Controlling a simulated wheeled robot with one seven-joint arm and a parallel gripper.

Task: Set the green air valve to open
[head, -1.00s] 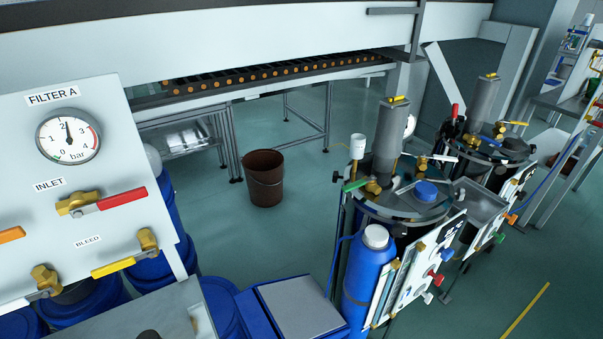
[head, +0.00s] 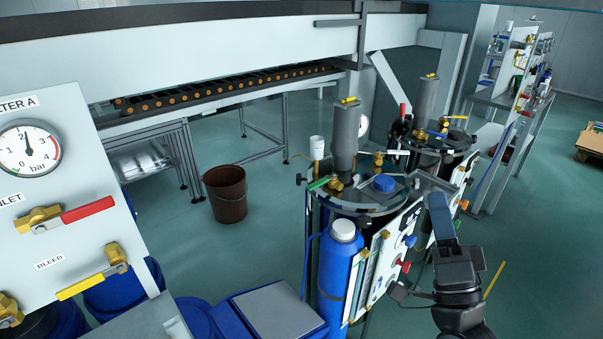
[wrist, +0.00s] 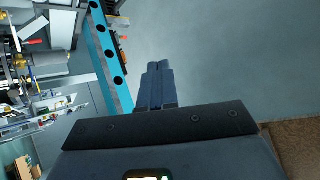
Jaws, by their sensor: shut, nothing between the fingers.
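The green valve handle (head: 319,183) sits on top of the nearer round pressure vessel (head: 352,200), at its left side beside a brass fitting. In the head view the handle looks nearly level, tilted up a little to the right. I cannot tell its exact setting. My gripper (head: 438,200) is at the right of the head view, right of the vessel and well apart from the green handle. Its fingers are shut and empty. In the wrist view the shut fingers (wrist: 157,70) point toward a plain grey surface, and the green valve cannot be made out there.
A panel with gauge and red and yellow handles (head: 60,190) stands at left. A blue bottle (head: 340,265) and valve panel (head: 388,262) front the vessel. A second vessel (head: 440,143) stands behind. A brown bucket (head: 226,195) is on the floor. Open floor lies at right.

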